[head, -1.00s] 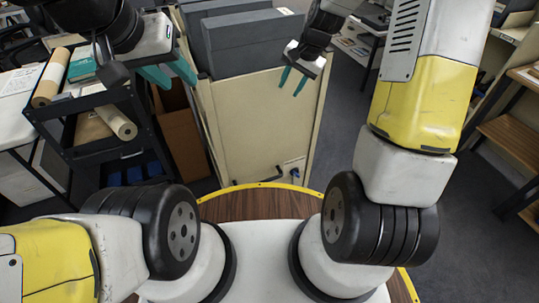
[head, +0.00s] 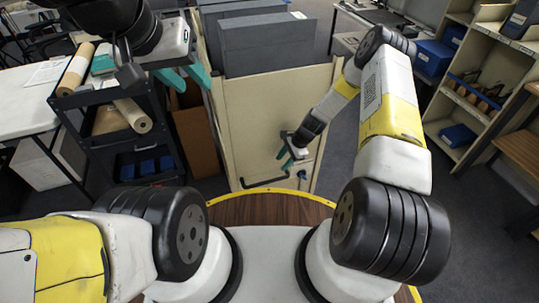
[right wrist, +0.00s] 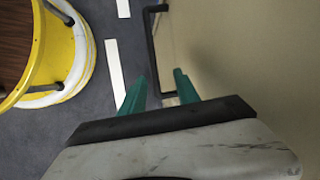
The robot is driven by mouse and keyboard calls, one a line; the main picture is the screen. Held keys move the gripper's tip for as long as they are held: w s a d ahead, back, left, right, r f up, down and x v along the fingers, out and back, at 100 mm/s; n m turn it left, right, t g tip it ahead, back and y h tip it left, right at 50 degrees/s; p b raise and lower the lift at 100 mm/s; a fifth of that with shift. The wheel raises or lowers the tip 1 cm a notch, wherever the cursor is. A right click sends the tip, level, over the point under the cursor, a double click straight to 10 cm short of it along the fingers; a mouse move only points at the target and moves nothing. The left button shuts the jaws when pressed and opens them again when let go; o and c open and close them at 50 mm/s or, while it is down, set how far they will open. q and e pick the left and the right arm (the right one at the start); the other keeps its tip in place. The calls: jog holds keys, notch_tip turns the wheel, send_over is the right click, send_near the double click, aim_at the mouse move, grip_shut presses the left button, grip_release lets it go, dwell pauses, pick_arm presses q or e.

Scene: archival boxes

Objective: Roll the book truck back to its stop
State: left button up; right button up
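The book truck (head: 230,130) stands in front of me, its cream end panel facing me and large grey boxes (head: 268,46) on it. A black bar handle (head: 264,182) runs along the panel's lower part; it also shows in the right wrist view (right wrist: 151,45). My right gripper (head: 287,162) is low in front of the panel's right side. Its teal fingers (right wrist: 160,92) are apart, with the handle's end visible beyond and between them; I cannot tell whether they touch it. My left gripper (head: 186,80) is open and empty, left of the panel's upper edge.
A black cart (head: 120,152) with paper rolls stands left of the truck, with a brown carton (head: 195,140) between them. Wooden shelving (head: 460,105) stands at the right. White floor marks (right wrist: 115,70) show beside the truck. Grey floor is open right of the panel.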

aim_at(272, 181)
jog(key=shift+m, duration=0.4)
jog(key=x, duration=0.4)
jog(key=s+x, duration=0.1)
jog(key=x, duration=0.6)
jog(key=shift+s+a+f, duration=0.1)
jog(key=shift+s+f, duration=0.25)
jog(key=shift+f, duration=0.05)
grip_shut()
dwell(0.4)
